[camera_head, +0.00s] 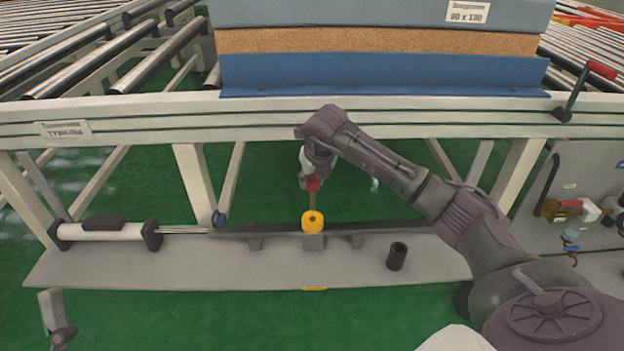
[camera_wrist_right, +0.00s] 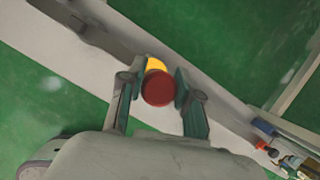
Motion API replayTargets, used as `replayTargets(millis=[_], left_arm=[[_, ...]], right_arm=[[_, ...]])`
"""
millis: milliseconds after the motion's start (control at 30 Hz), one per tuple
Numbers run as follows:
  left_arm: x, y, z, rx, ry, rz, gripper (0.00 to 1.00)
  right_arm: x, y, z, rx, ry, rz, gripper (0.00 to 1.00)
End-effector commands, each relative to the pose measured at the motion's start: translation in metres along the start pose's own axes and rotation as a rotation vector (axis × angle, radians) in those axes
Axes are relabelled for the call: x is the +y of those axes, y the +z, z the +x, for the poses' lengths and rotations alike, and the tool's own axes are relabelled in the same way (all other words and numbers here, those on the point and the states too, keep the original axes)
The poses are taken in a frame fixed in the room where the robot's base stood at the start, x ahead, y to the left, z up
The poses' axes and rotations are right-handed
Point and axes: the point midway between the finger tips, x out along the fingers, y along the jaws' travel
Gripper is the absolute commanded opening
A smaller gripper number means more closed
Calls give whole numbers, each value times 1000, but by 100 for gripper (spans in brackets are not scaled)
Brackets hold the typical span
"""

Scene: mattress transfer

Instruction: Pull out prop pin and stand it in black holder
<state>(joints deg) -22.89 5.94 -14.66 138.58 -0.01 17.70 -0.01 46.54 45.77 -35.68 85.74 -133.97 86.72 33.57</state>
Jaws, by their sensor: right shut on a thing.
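The prop pin has a red head (camera_head: 313,184) and a grey shaft that points down to the yellow collar (camera_head: 312,223) on the dark rail. My right gripper (camera_head: 309,180) is shut on the pin at its head, above the collar. In the right wrist view the red head (camera_wrist_right: 158,88) sits between the two fingers (camera_wrist_right: 160,92), with the yellow collar (camera_wrist_right: 155,64) partly hidden behind it. I cannot tell whether the shaft's tip is inside the collar. The black holder (camera_head: 397,256) stands upright on the grey plate, right of the collar. Part of my left gripper (camera_head: 56,318) shows at the lower left.
The grey base plate (camera_head: 200,274) has clear room around the holder. A white cylinder (camera_head: 110,232) with a rod lies at its left. The cream conveyor frame (camera_head: 250,118) and blue mattress support (camera_head: 380,75) stand behind. A valve panel (camera_head: 590,170) is at right.

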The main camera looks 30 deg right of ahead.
Motion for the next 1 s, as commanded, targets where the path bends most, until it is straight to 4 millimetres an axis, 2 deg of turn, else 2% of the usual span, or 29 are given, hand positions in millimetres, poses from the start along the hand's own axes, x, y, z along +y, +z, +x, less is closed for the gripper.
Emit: replayTargets(millis=[1000], left_arm=[[-6,50,-7,-311,-12,11,68]], right_arm=[[0,7,-16,-1,0,0,0]])
